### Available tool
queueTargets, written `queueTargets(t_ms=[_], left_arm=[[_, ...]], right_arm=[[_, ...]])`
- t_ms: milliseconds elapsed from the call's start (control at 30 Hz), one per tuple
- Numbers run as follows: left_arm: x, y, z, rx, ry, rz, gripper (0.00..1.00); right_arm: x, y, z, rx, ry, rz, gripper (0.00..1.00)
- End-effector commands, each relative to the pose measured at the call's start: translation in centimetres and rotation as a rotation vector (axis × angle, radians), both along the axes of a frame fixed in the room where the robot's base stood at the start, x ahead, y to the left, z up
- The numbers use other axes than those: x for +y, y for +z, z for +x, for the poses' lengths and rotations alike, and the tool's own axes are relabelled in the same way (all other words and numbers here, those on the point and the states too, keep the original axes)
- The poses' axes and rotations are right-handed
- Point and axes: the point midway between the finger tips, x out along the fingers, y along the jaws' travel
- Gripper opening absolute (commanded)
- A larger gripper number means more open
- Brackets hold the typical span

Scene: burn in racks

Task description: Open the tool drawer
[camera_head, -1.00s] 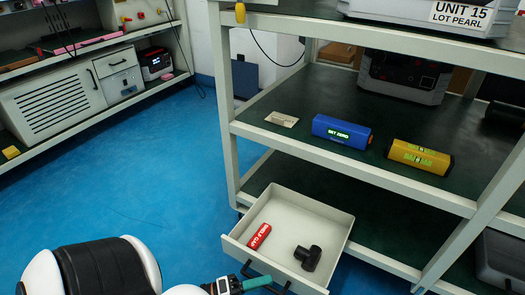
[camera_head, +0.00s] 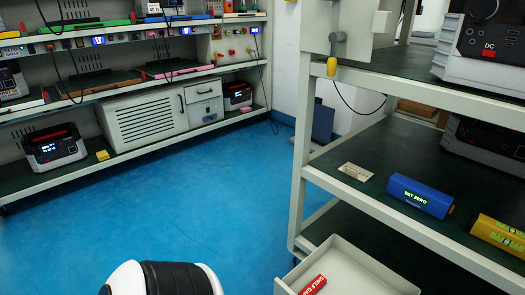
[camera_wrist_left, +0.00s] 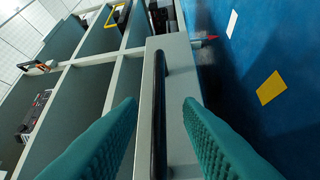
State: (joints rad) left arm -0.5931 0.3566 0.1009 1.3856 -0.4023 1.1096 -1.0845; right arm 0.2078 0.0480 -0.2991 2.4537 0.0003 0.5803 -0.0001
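The white drawer (camera_head: 366,264) is pulled out from under the rack at the lower right of the head view. A red cylinder marked SHELF CAP (camera_head: 313,286) lies in it; the drawer's front and handle are cut off below. In the left wrist view, the drawer's black bar handle (camera_wrist_left: 158,118) runs along the pale drawer front (camera_wrist_left: 180,125). My left gripper (camera_wrist_left: 160,103) is open, with one teal finger on each side of the handle and visible gaps to it. My right gripper is in neither view.
A bench with a vented cabinet (camera_head: 146,118) stands at the back left. The blue floor (camera_head: 175,205) between is clear.

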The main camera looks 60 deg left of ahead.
Motion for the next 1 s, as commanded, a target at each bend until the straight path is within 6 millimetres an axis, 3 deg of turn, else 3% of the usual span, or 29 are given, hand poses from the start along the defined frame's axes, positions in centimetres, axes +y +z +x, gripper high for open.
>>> queueTargets(t_ms=[200,400,1000], left_arm=[[2.5,-0.5,-4.0,0.004,0.001,0.0,0.32],[3.9,-1.0,-6.1,0.002,0.001,0.001,0.32],[4.2,-1.1,-6.6,0.0,0.0,0.0,0.32]], right_arm=[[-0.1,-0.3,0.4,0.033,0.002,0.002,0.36],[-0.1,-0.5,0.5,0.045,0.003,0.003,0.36],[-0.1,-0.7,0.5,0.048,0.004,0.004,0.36]])
